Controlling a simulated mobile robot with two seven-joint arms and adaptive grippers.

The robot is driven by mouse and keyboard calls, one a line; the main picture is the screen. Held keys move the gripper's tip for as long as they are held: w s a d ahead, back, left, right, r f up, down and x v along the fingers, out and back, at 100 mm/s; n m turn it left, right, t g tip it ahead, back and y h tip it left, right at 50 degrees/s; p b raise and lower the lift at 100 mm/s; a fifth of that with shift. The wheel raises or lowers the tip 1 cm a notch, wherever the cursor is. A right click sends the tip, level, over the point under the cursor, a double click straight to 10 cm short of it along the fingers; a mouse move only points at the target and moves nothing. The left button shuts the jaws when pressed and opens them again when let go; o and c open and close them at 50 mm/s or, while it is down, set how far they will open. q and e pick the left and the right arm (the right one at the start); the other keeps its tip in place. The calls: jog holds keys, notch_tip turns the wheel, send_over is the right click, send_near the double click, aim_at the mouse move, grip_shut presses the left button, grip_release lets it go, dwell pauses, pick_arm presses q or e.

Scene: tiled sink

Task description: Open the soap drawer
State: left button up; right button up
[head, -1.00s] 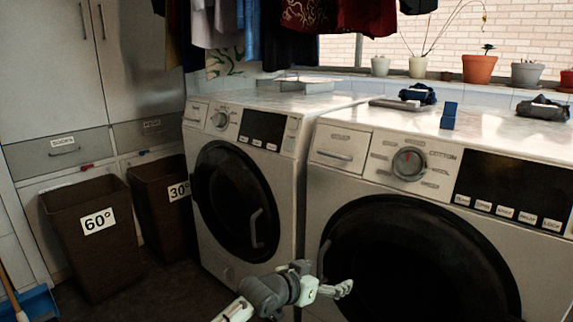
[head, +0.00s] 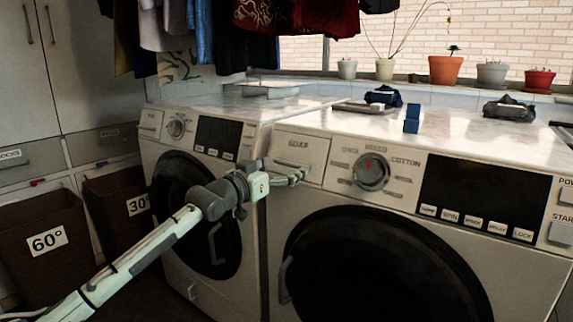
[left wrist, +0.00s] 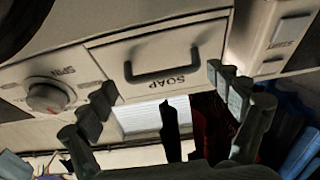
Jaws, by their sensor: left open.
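The soap drawer (head: 298,150) is a pale front panel marked SOAP at the upper left of the right washing machine (head: 270,225). It looks shut, flush with the machine's face. In the left wrist view the drawer (left wrist: 158,88) appears upside down with its dark bar handle (left wrist: 163,74). My left gripper (head: 297,174) is in front of the drawer's lower part in the head view and covers its handle there. In the left wrist view its open fingers (left wrist: 158,95) spread to either side of the drawer, with nothing between them. My right gripper is not in view.
The left washing machine (head: 152,120) stands close beside, with my left arm across its front. A dial (head: 371,173) is right of the drawer. Laundry bins (head: 70,215) stand at left.

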pick_arm(q)
jog(key=shift+x, duration=1.15)
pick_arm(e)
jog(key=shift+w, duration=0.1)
pick_arm(q)
jog(key=shift+c, duration=0.2)
